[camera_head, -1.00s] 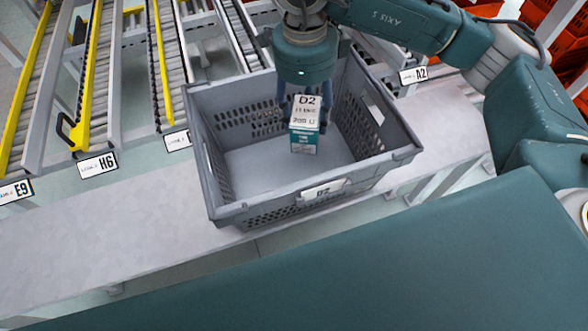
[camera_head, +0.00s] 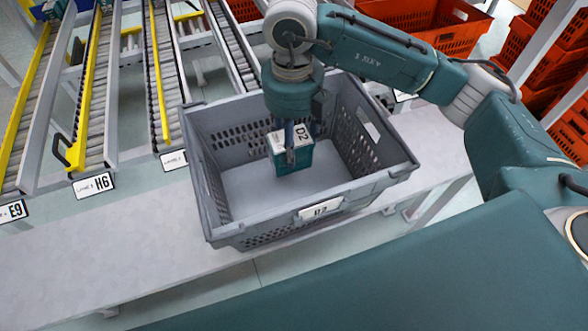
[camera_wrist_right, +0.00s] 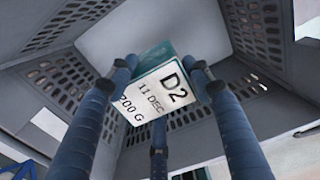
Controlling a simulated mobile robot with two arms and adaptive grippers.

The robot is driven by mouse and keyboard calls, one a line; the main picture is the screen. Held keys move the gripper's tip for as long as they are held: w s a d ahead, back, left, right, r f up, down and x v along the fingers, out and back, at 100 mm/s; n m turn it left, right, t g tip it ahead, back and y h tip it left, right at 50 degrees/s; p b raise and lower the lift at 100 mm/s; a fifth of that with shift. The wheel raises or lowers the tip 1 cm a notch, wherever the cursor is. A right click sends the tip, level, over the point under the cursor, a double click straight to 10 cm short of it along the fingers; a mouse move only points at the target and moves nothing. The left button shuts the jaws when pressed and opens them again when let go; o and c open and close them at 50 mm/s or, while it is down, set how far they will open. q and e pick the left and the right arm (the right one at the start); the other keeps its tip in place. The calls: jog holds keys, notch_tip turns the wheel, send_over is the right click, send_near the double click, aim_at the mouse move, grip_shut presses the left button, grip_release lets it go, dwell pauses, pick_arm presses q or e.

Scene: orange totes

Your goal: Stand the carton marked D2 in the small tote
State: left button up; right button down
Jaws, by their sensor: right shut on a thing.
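The carton marked D2 (camera_head: 292,158) is teal with a white labelled top. It is upright inside the small grey tote (camera_head: 226,222), towards its back middle, and is turned at an angle to the walls. Whether its base touches the tote floor cannot be told. My right gripper (camera_head: 290,150) points down into the tote and is shut on the carton. In the right wrist view the carton (camera_wrist_right: 158,92) sits between the blue fingers, its label facing the camera. My left gripper is not in view.
The tote stands on a grey bench (camera_head: 90,255) with free room at left. Roller lanes with yellow rails (camera_head: 94,90) lie behind, with label plates such as H6 (camera_head: 93,186). Orange totes (camera_head: 430,28) stand at the back right.

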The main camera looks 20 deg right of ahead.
notch_tip(320, 180, down, 10)
jog(key=shift+f+p, duration=0.2)
jog(key=shift+p, duration=0.7)
jog(key=shift+f, duration=0.3)
jog(key=shift+f+b, duration=0.3)
jog(key=shift+b, duration=0.05)
jog(key=c, duration=0.8)
grip_release()
